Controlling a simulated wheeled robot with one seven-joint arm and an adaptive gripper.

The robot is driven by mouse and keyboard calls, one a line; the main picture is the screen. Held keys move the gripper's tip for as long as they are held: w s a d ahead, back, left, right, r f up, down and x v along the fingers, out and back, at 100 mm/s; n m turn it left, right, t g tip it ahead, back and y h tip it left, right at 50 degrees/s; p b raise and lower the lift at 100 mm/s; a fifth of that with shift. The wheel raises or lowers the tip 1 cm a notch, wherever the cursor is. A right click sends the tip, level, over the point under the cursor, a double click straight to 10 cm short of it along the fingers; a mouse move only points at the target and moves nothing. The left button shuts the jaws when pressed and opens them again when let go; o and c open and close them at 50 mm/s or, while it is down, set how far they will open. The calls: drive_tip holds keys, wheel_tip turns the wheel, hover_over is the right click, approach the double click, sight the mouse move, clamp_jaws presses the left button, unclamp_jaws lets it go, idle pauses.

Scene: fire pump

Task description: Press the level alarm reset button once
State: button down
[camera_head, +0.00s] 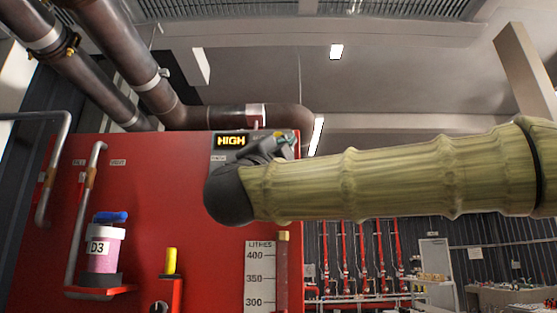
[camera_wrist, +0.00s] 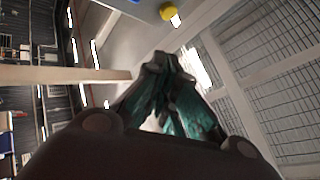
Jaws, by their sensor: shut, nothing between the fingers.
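The level alarm display (camera_head: 231,141) reads HIGH in yellow letters on a dark panel at the top of the red tank front. My arm crosses the head view from the right, and my gripper (camera_head: 288,137) is beside the display, to its right. In the wrist view my gripper (camera_wrist: 165,60) shows its dark and teal fingers shut together and empty. A round yellow knob or button (camera_wrist: 168,11) shows at the top of the wrist view, apart from the fingertips. I cannot tell whether it is the reset button. In the head view my arm hides part of the panel.
The red tank (camera_head: 150,210) carries a level scale (camera_head: 260,277), a pink container marked D3 (camera_head: 101,250) on a bracket and a yellow-topped lever (camera_head: 171,262). Brown pipes (camera_head: 130,60) run overhead. Red pipes (camera_head: 362,255) and benches stand far behind on the right.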

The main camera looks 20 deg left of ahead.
drive_tip(key=shift+w+a+p, duration=0.35)
drive_tip(key=shift+w+p, duration=0.1)
drive_tip(key=shift+w, duration=0.75)
drive_tip(key=shift+w+a+p, duration=0.4)
drive_tip(key=shift+w+p, duration=0.1)
drive_tip(key=shift+w, duration=0.65)
drive_tip(key=shift+w+a+p, duration=0.35)
drive_tip(key=shift+w+p, duration=0.1)
drive_tip(key=shift+w, duration=0.75)
drive_tip(key=shift+w, duration=0.2)
drive_tip(key=shift+w+a, duration=0.1)
drive_tip(key=shift+w, duration=0.1)
drive_tip(key=shift+w+a, duration=0.1)
drive_tip(key=shift+w, duration=0.3)
drive_tip(key=shift+w+d+r, duration=0.1)
drive_tip(key=shift+d+r, duration=0.1)
drive_tip(key=shift+r, duration=0.1)
idle(0.5)
